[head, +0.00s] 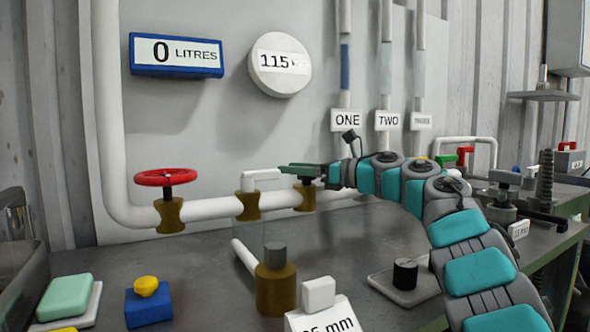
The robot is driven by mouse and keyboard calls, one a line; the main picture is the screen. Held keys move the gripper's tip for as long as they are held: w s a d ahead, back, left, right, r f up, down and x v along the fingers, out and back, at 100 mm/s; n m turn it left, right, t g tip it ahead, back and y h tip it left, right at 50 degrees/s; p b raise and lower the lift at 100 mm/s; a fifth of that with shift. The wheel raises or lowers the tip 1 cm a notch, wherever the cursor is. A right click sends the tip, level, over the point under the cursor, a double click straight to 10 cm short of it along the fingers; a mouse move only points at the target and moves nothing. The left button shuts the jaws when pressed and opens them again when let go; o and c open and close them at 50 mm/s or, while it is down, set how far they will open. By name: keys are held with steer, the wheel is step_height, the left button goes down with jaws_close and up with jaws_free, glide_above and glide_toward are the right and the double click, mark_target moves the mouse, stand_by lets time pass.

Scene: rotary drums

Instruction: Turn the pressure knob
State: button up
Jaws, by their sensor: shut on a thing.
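My gripper (292,168) reaches in from the right, at the white pipe (210,207). Its dark fingers are level and shut on the top of the rightmost brass fitting (304,198), where the pressure knob appears to be. The fingers hide most of the knob, so its angle cannot be read. A round white gauge (281,65) on the panel reads 115, its unit partly unclear. A blue-framed display (176,55) reads 0 LITRES.
A red handwheel (165,177) and a white lever (262,175) stand on the same pipe, left of my gripper. A brass bottle-like part (275,285), a yellow-topped blue block (148,305) and a black knob (405,272) on a plate stand on the bench.

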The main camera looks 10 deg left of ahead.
steer(key=o, duration=1.4)
steer(key=shift+c, duration=0.2)
steer(key=shift+d, duration=0.15)
steer(key=b+v, duration=0.2)
steer(key=v, duration=0.5)
steer(key=shift+s+d, duration=0.15)
steer(key=shift+d, duration=0.05)
steer(key=shift+r, duration=0.1)
